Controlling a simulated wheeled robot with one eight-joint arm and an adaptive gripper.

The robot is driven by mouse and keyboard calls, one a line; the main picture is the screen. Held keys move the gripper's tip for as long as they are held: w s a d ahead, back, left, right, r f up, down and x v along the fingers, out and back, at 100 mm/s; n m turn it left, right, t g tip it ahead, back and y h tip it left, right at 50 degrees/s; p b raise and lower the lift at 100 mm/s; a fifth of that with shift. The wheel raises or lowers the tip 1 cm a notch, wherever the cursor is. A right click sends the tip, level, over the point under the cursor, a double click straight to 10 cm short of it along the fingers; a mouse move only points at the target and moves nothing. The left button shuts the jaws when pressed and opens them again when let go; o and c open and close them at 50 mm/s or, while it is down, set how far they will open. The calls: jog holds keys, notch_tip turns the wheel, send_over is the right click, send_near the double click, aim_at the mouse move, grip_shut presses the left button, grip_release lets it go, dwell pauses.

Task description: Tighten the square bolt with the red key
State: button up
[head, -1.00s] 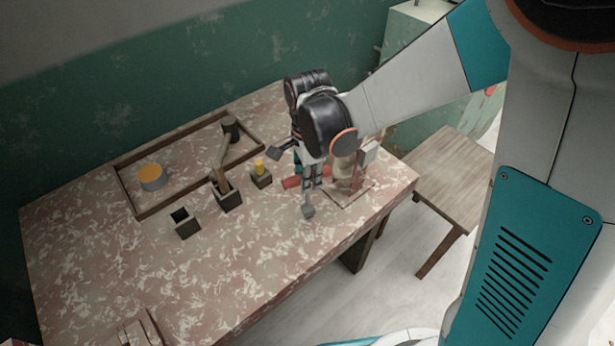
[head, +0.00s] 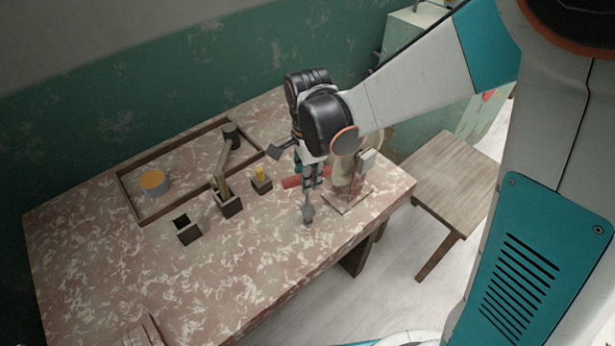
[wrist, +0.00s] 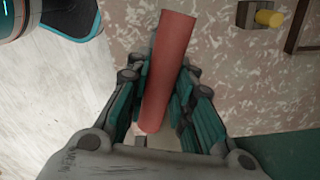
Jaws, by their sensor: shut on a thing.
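The red key's handle (head: 292,182) shows in the head view as a red bar at my gripper (head: 311,180), above the table's right part. In the wrist view the red handle (wrist: 168,70) lies between the fingers of my gripper (wrist: 165,100), which is shut on it. A grey piece (head: 308,213) hangs below the fingers; I cannot tell whether it is the key's head or a fingertip. A stand on a flat square base (head: 347,199) is just right of the gripper, with a pale block (head: 367,160) at its side. I cannot make out the square bolt.
A small holder with a yellow peg (head: 260,176), a holder with a wooden-handled tool (head: 228,203) and an empty dark holder (head: 187,231) stand left of the gripper. Behind them is a shallow wooden tray (head: 130,190) with a yellow-topped tin (head: 153,182). The table's front is mostly clear.

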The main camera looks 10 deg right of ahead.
jog(key=shift+r+p, duration=3.65)
jog(key=shift+r, duration=1.6)
